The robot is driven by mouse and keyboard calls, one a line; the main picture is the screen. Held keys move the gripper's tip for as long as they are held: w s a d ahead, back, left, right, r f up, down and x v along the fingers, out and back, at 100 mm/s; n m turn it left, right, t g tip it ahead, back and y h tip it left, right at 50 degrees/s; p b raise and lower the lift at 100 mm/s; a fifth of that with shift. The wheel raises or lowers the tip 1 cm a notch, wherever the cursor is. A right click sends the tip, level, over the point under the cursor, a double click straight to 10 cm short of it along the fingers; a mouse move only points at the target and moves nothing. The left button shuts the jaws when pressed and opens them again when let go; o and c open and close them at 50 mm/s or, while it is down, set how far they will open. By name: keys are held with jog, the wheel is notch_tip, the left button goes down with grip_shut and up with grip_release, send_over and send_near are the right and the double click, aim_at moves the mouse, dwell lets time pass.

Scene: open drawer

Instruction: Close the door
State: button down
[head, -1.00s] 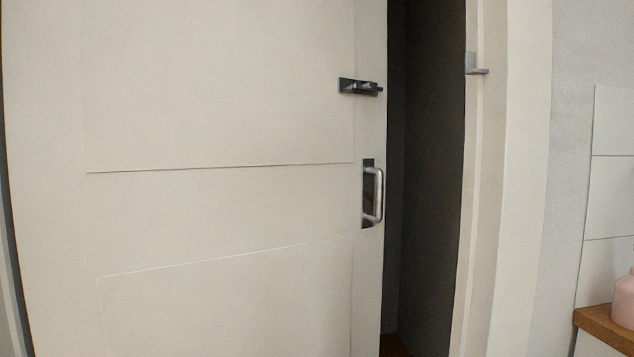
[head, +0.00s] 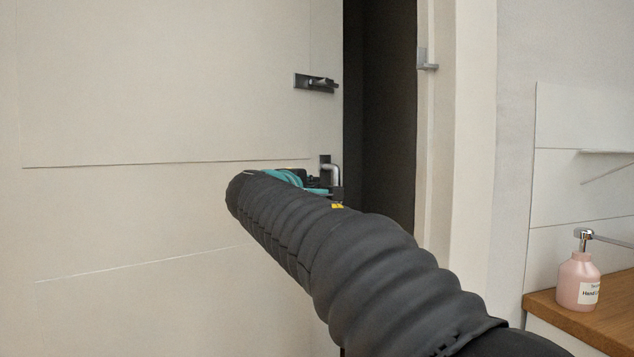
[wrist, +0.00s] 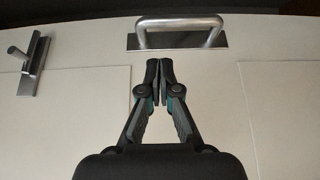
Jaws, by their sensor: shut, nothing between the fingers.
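The cream door (head: 130,110) stands ajar, with a dark gap (head: 380,120) between its right edge and the door frame (head: 437,170). A metal pull handle (head: 335,172) is on the door near that edge, partly hidden by my arm in the head view. It shows whole in the wrist view (wrist: 180,30). A latch (head: 316,83) sits above the handle, and a catch (head: 426,62) is on the frame. My gripper (wrist: 159,64) is shut and empty, its tips just short of the handle in the wrist view. In the head view my arm hides most of the gripper.
My arm reaches across from the lower right. The wall (head: 518,150) right of the door frame is bare.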

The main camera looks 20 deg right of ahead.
jog(key=p+x, duration=0.1)
jog(key=x, duration=0.4)
jog(key=p+x, duration=0.1)
jog(key=x, duration=0.4)
jog(key=shift+r, duration=0.2)
